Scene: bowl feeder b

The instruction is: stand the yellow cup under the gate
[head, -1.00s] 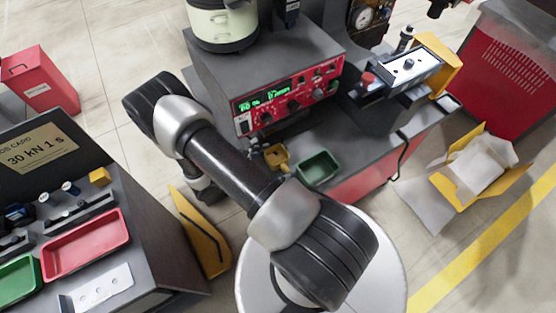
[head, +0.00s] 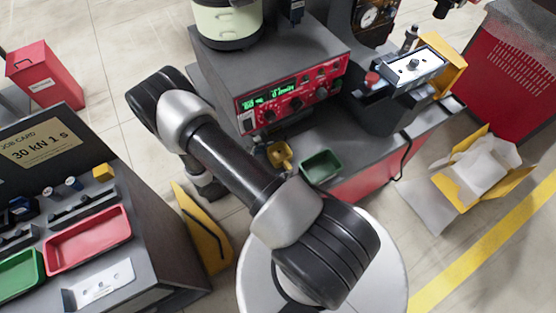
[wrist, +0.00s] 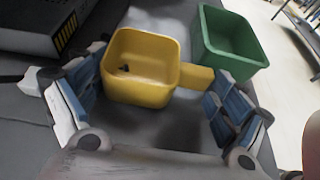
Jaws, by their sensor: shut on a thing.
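The yellow cup (head: 280,154) is on the grey bench top below the red-faced control unit, partly hidden by my arm. In the wrist view the cup (wrist: 142,85) is upright, with a small dark thing inside and a stub handle pointing right.
A green tray (head: 321,167) stands close to the right of the cup; it also shows in the wrist view (wrist: 232,40). The control unit (head: 292,95) rises behind the cup. A station with a red button (head: 372,78) is to the right. Bare bench lies in front.

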